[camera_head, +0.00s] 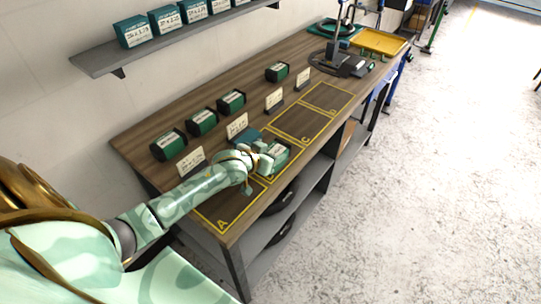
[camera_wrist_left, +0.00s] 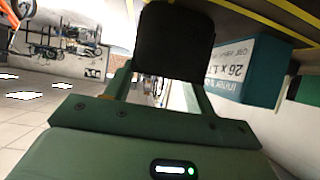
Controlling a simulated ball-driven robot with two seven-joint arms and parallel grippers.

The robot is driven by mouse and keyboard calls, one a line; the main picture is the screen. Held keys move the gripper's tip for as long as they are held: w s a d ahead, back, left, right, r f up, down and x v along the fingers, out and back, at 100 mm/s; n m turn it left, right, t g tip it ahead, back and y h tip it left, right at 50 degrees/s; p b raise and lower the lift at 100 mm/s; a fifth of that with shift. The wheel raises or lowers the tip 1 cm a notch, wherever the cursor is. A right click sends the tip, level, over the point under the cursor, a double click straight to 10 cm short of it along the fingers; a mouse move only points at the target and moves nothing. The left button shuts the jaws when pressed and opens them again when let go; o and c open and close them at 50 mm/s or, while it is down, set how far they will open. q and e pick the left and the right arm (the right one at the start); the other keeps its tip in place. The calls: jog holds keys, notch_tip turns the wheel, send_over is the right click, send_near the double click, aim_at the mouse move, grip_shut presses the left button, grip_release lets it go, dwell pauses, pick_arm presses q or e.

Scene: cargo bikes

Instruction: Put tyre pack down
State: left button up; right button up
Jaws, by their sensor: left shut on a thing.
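The tyre pack (camera_head: 280,154), dark green with a pale label, is in my left gripper (camera_head: 266,160) over the yellow-outlined square between A and C on the wooden bench (camera_head: 190,115). In the left wrist view the pack (camera_wrist_left: 175,42) is a dark block between the two fingers (camera_wrist_left: 163,90), which are shut on it. It is close to the bench top; I cannot tell whether it touches. A teal inner-tube box (camera_head: 247,137) stands beside it and also shows in the left wrist view (camera_wrist_left: 250,70). My right gripper is not in view.
Several similar packs (camera_head: 202,122) and white label cards (camera_head: 190,162) line the back of the bench. Squares A (camera_head: 226,205), C (camera_head: 303,122) and D (camera_head: 327,97) look empty. A shelf of teal boxes (camera_head: 165,20) hangs above. A yellow tray (camera_head: 382,42) lies at the far end.

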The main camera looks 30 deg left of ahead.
pick_arm(q)
jog(key=shift+w, duration=0.1)
jog(key=o, duration=1.6)
jog(key=shift+f, duration=0.15)
jog(key=shift+c, duration=0.2)
jog(key=shift+s+r, duration=0.3)
jog(key=shift+s, duration=0.05)
jog(key=p+v, duration=0.3)
jog(key=v, duration=0.8)
jog(key=shift+s+p, duration=0.2)
jog(key=shift+p, duration=0.15)
jog(key=shift+r, duration=0.1)
